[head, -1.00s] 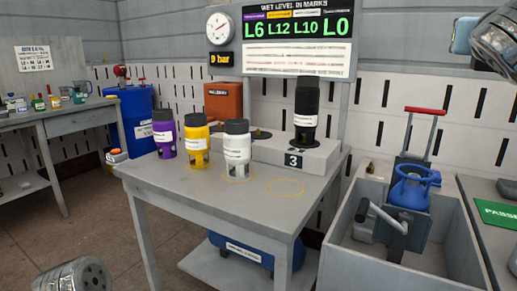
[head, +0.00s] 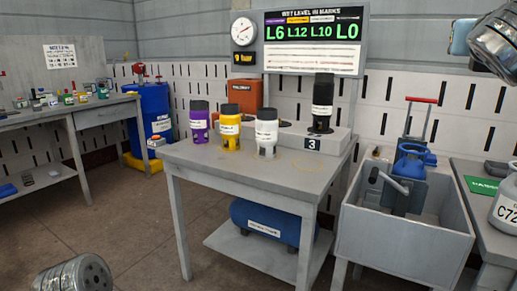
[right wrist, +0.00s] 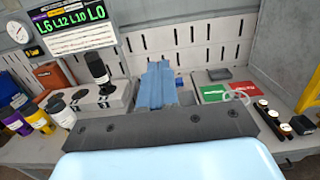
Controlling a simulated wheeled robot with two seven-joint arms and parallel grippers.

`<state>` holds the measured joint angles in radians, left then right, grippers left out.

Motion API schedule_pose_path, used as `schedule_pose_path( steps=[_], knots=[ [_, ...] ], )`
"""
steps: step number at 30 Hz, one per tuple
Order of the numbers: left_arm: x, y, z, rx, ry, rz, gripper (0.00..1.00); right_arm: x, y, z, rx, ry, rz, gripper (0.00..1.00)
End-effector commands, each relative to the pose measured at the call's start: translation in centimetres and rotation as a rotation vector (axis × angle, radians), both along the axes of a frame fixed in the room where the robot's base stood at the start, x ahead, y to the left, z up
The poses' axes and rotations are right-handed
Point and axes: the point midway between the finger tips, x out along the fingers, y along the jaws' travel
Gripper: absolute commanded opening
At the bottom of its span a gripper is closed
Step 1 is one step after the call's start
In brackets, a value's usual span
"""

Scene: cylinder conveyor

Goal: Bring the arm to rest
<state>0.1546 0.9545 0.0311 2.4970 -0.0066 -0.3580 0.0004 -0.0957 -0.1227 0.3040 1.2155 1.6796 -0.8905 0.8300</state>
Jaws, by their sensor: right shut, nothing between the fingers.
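My right gripper (right wrist: 157,86) shows in the right wrist view as two light blue fingers pressed together, with nothing between them. It points out over the workbench area, apart from the bottles. My left gripper is not in view.
A grey table (head: 215,156) holds purple (head: 199,124), yellow (head: 230,127) and white (head: 266,135) bottles. A black one (head: 322,105) stands on the block marked 3. Floor in front is clear.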

Motion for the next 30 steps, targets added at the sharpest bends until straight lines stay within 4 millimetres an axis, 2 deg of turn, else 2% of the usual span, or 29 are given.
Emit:
schedule_pose_path(
  steps=[11,17,20,23,26,27,29,30],
  knots=[
    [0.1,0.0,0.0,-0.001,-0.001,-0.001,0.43,5.8,1.4,-5.1,-0.204,0.159,-0.011,0.0],
    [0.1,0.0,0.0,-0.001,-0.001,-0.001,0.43,10.6,2.9,-10.4,-0.395,0.301,0.002,0.0],
    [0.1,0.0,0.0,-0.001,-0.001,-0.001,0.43,13.4,3.9,-14.3,-0.524,0.394,0.023,0.0],
    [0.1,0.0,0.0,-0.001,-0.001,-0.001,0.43,16.5,5.5,-19.8,-0.691,0.511,0.067,0.0],
    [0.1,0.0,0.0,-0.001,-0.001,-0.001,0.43,19.6,7.5,-27.4,-0.904,0.653,0.148,0.0],
    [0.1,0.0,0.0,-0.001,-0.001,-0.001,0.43,20.6,8.5,-30.7,-0.994,0.707,0.192,0.0],
    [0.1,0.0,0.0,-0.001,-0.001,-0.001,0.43,21.6,9.8,-35.8,-1.124,0.783,0.265,0.0],
    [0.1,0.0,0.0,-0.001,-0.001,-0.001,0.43,21.9,10.7,-39.2,-1.21,0.828,0.319,0.0]
  ],
)
